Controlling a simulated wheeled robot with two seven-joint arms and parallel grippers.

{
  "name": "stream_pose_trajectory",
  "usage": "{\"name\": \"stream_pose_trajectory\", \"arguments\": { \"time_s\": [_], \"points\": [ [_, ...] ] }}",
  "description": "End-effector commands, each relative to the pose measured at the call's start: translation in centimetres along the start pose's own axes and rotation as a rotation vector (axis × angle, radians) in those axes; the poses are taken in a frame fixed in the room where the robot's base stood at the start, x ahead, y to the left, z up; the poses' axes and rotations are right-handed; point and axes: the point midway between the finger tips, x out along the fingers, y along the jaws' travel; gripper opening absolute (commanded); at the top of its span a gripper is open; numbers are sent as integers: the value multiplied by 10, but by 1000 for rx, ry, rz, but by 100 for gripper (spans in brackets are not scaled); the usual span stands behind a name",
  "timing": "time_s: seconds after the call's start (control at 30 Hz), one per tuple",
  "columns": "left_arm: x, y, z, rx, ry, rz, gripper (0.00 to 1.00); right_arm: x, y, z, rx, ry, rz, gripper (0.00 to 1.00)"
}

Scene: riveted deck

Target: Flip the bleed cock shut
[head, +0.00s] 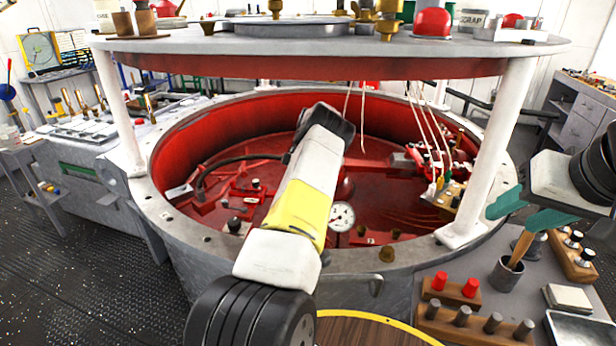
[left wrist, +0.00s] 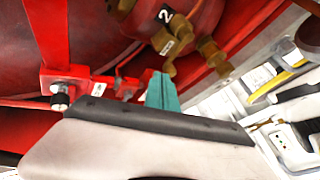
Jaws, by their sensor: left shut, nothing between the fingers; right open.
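In the left wrist view, brass cock-like fittings (left wrist: 208,52) stand on a red body with a black tag "2". A small white label hangs by them; I cannot tell which part is the bleed cock's lever or how it is set. My left gripper (left wrist: 162,90) has teal fingers shut and empty, just below the brass fittings in that picture; contact is not clear. In the head view my left arm reaches into the red-lined drum (head: 215,137) and its gripper is hidden. My right gripper (head: 508,214) is open, over the grey bench at the right.
A round grey plate (head: 480,48) on white posts (head: 498,135) covers the drum from above. Right bench holds a cup (head: 506,273), a red-capped peg block (head: 451,291) and a wooden peg rack (head: 470,329).

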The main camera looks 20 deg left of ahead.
Motion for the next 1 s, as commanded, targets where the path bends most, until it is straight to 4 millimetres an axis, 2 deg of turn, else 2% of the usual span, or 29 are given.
{"name": "stream_pose_trajectory", "arguments": {
  "time_s": [0.1, 0.4, 1.0],
  "points": [
    [-19, 1, -1, -1, 0, 3, 0, 0, 0, 0, 0, 0, 0, 48],
    [-41, 0, 0, -1, 0, 0, 0, 0, 0, 0, 0, 0, 0, 48],
    [-43, 0, 0, -1, 0, 0, 0, 0, 0, 0, 0, 0, 0, 48]
  ]
}}
